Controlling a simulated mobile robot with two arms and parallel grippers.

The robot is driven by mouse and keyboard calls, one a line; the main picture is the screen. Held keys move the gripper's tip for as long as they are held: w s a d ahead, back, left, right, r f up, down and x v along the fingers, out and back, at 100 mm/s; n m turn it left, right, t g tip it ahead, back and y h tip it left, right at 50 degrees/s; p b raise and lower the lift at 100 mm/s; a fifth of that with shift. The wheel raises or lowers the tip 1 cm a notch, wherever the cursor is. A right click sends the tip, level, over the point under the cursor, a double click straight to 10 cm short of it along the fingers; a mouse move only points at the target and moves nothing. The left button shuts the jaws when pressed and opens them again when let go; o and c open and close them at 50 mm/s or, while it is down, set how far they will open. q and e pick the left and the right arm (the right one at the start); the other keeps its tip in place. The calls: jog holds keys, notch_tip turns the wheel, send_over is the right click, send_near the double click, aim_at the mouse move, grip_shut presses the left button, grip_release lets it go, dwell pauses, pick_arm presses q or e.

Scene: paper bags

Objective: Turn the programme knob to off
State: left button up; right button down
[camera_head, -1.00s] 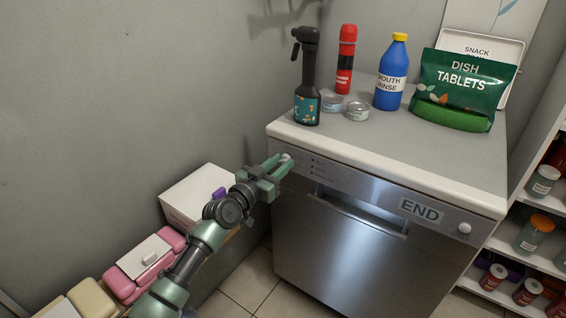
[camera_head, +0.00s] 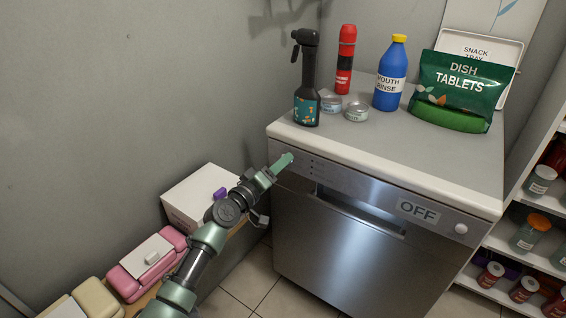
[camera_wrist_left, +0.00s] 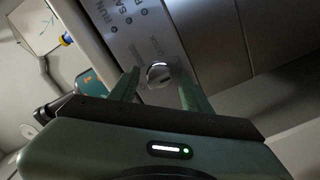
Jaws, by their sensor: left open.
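The programme knob (camera_wrist_left: 158,74) is a round silver dial on the dishwasher's front panel, near the panel's left end. In the left wrist view it sits between the two fingers of my left gripper (camera_wrist_left: 157,86). The fingers are open, with a gap on each side of the knob. In the head view my left gripper (camera_head: 282,164) is at the panel's upper left corner and largely hides the knob. The dishwasher (camera_head: 335,245) has a display (camera_head: 417,211) that reads OFF. My right gripper is not in view.
A white box (camera_head: 190,196) is left of my arm; shelves (camera_head: 535,205) are at right.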

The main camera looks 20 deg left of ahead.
pick_arm(q)
jog(key=shift+p+v, duration=0.5)
jog(key=shift+v, duration=2.35)
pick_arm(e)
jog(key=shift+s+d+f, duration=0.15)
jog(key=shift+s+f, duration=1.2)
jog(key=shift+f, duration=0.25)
pick_arm(q)
jog(key=shift+w, duration=0.1)
